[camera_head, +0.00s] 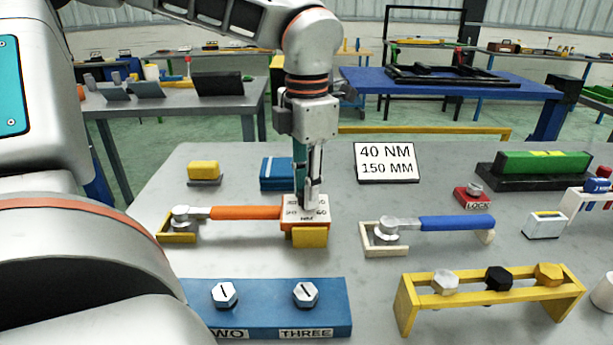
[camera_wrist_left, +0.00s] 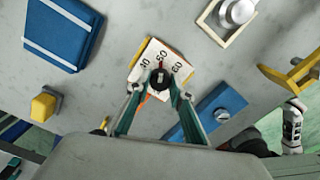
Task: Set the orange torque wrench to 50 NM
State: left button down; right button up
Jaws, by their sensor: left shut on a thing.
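The orange torque wrench (camera_head: 245,212) lies on the grey table, its left end at a bolt in a yellow holder (camera_head: 178,229). At its right end is a pale dial plate with an orange edge (camera_head: 318,212), resting on a yellow block (camera_head: 309,237). My left gripper (camera_head: 312,195) points straight down onto the dial. In the left wrist view its fingers are shut on the black knob (camera_wrist_left: 160,78). Marks 40, 50 and 60 show around the knob; its exact setting is hard to read. A white-and-black arm part of mine shows at the lower right there; its jaws are unclear.
A sign (camera_head: 386,162) reads 40 NM, 150 MM. A blue-handled wrench (camera_head: 455,222) lies to the right. A blue bolt block (camera_head: 265,310) and a yellow bolt stand (camera_head: 490,298) stand in front. A blue box (camera_head: 275,172) sits close behind the gripper.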

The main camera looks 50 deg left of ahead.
dwell(0.4)
pick_arm(q)
jog(key=c, duration=1.8)
grip_release()
jog(key=shift+r, duration=0.1)
notch_tip(320, 180, up, 12)
